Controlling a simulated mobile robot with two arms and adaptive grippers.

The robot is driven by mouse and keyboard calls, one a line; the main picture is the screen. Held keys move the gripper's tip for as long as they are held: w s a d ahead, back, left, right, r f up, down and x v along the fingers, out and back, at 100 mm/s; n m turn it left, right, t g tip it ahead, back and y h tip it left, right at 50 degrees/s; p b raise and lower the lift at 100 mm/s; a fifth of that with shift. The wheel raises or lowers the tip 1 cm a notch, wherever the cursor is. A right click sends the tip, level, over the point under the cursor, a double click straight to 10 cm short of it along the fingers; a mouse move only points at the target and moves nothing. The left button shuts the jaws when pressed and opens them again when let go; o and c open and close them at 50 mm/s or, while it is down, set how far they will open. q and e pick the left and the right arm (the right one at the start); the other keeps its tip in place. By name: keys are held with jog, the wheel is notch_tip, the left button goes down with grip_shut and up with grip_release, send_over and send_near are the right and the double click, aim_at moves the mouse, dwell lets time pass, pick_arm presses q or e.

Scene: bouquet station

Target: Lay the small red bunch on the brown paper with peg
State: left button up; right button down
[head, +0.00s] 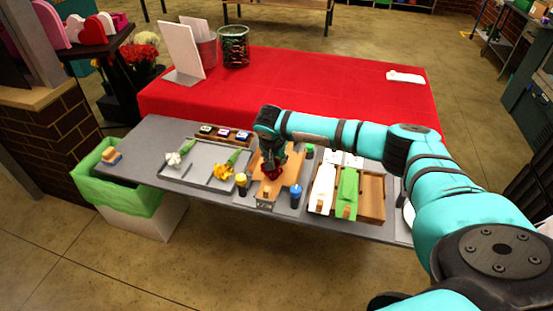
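The small red bunch (273,174) is a dark red cluster in the middle of the grey table, directly below my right gripper (271,163). The brown paper (291,178) lies flat under and around it, and a small wooden peg (264,191) shows near its front edge. My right gripper points down at the bunch. Its fingers are dark and small here, so I cannot tell whether they grip the bunch or whether the bunch touches the paper. My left gripper is not in view.
A grey tray (205,178) at left holds white and yellow bunches. A wooden tray (372,215) at right holds white and green papers with pegs. Yellow (241,184) and blue (295,196) containers stand beside the brown paper. A green-lined bin (130,190) stands left.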

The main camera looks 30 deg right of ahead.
jog(key=shift+f+b, duration=0.2)
jog(key=shift+b, duration=0.1)
dwell(0.4)
jog(key=c, duration=0.7)
grip_release()
jog(key=shift+o, duration=0.2)
jog(key=shift+r+p, duration=2.15)
jog(key=shift+r, duration=1.4)
